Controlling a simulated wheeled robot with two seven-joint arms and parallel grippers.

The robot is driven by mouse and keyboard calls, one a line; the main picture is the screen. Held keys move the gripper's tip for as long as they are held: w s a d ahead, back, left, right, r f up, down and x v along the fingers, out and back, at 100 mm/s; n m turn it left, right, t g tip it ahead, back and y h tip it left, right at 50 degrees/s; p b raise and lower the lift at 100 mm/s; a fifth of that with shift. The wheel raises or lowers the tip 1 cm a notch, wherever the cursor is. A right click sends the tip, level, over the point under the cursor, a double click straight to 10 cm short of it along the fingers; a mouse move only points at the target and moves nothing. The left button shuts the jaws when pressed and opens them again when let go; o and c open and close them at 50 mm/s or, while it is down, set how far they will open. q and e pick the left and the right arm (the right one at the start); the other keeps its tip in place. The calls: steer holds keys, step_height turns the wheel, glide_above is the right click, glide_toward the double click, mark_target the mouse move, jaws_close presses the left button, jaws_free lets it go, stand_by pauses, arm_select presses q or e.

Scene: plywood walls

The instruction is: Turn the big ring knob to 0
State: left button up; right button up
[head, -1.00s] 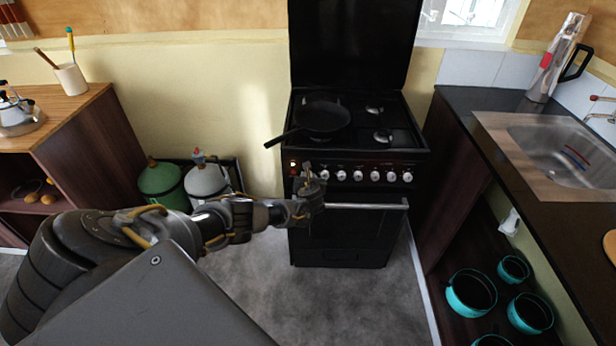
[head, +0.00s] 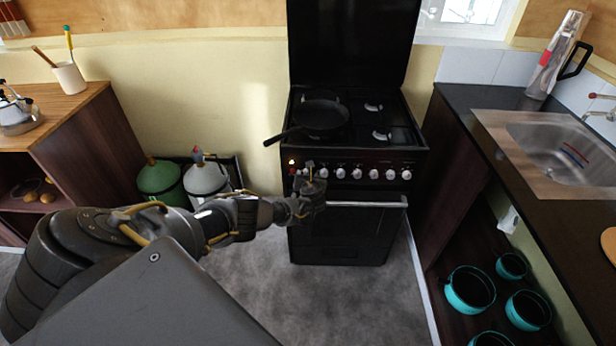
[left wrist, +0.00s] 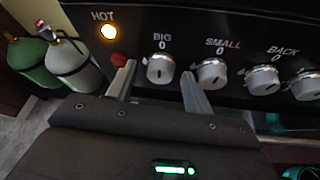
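The stove (head: 352,228) is black, with a row of silver knobs along its front panel. In the left wrist view the big ring knob (left wrist: 160,70) is under the label BIG with a 0; a dark mark shows on its face. My left gripper (left wrist: 158,78) is open, one finger on each side of this knob, with gaps visible on both sides. In the head view my left gripper (head: 309,178) is in front of the panel's left end and hides part of it. The orange HOT lamp (left wrist: 109,32) is lit. My right gripper is not in view.
The SMALL knob (left wrist: 212,73) is just right of my right-hand finger, and a red button (left wrist: 119,60) is near the left one. The oven handle (head: 365,204) runs below the knobs. A black pan (head: 320,114) stands on the hob, its handle sticking out left.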

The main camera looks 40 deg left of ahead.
arm_select(q)
steer(key=shift+d+r, duration=0.1)
steer(key=p+v, duration=0.3)
steer(key=v, duration=0.7)
steer(key=shift+s+d+p, duration=0.15)
steer(key=shift+s+p, duration=0.1)
steer(key=shift+p, duration=0.1)
